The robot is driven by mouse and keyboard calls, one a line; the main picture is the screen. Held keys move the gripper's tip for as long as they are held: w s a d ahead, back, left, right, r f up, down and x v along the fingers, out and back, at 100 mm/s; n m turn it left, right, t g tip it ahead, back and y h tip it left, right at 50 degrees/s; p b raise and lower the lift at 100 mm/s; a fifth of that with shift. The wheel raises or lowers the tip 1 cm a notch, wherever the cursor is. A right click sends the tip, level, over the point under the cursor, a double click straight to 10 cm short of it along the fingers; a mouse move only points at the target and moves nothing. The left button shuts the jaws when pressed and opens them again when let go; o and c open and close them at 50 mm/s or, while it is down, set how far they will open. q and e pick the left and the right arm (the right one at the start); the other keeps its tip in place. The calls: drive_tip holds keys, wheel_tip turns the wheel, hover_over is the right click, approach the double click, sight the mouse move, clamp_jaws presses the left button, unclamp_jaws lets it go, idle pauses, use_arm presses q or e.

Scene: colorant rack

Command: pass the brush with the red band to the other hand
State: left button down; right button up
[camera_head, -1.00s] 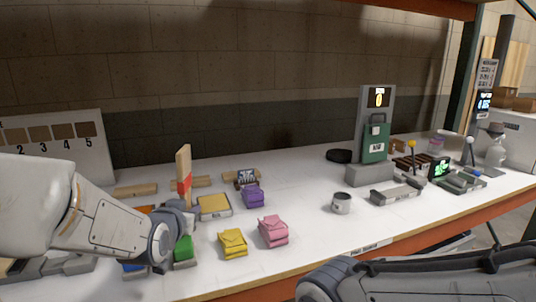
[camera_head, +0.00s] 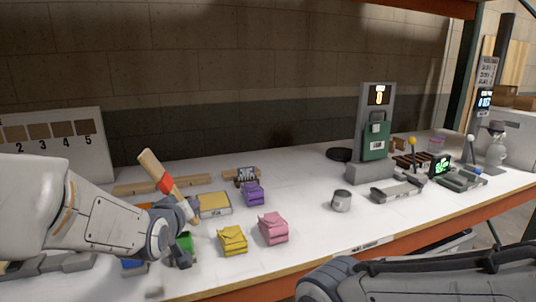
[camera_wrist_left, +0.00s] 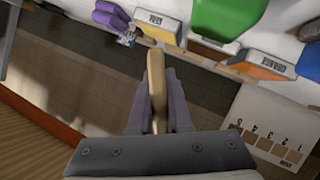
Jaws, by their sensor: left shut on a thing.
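The brush with the red band (camera_head: 164,182) is a pale wooden piece with a red band around its middle. It leans to the upper left above the table in the head view. My left gripper (camera_head: 184,211) is shut on the brush near its lower end. In the left wrist view the brush (camera_wrist_left: 156,82) shows edge-on as a tan strip between the two fingers, and its red band cannot be seen there. Of my right arm only a dark link shows at the bottom right of the head view; its gripper is out of view.
Near the left gripper are a yellow bag (camera_head: 232,240), a pink bag (camera_head: 273,228), a purple bag (camera_head: 252,193) and a green block (camera_head: 184,243). A grey cup (camera_head: 341,201) stands farther right. The table (camera_head: 310,190) is clear between the bags and the cup.

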use_arm(q)
drive_tip(key=n, duration=0.5)
drive_tip(key=shift+n+b, duration=0.3)
